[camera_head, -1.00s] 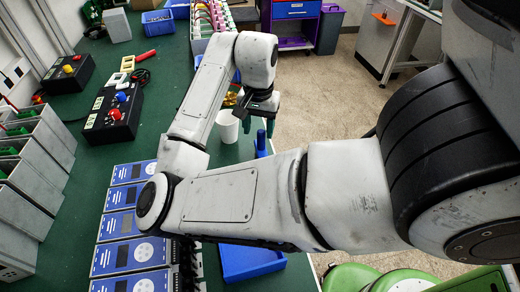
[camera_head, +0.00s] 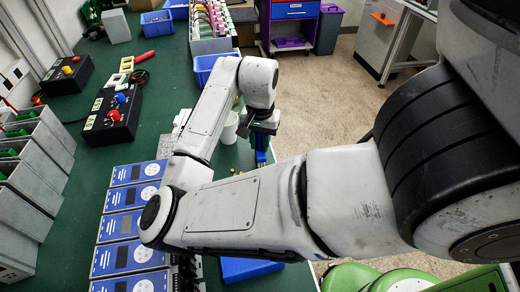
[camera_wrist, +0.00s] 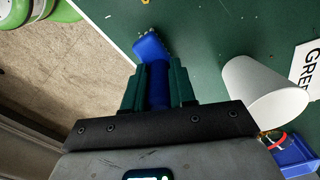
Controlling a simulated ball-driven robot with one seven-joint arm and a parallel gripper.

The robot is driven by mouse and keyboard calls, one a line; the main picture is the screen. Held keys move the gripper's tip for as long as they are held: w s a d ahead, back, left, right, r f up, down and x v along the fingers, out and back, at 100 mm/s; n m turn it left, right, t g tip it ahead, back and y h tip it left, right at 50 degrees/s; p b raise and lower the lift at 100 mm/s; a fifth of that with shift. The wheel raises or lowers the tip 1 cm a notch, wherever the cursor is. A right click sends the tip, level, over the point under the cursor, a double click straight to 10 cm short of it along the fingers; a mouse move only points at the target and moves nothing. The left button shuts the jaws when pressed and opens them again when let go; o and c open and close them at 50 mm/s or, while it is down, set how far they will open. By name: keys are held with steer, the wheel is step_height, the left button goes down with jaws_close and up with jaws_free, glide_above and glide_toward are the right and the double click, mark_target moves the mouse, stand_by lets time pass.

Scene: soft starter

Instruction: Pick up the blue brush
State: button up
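The blue brush (camera_wrist: 150,48) is in the middle of the wrist view, its wider head beyond my fingertips. Its handle (camera_wrist: 159,85) lies between the two green fingers of my gripper (camera_wrist: 159,72). The fingers press close along both sides of the handle with no visible gap, so my gripper looks shut on it. In the head view the brush (camera_head: 261,157) shows just below my gripper (camera_head: 261,142), near the right edge of the green table. I cannot tell whether the brush head touches the table.
A white cup (camera_wrist: 262,90) stands close beside my gripper, also in the head view (camera_head: 229,128). A blue bin (camera_wrist: 296,155) lies beyond it. The green table (camera_head: 160,90) ends just right of the brush. Blue-fronted units (camera_head: 123,225) stand at the front.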

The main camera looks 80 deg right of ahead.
jaws_close()
steer(key=shift+r, duration=0.6)
steer(key=s+d+r+p, duration=0.1)
steer(key=s+r, duration=1.1)
steer(key=s, duration=0.2)
steer(key=shift+d+p, duration=0.35)
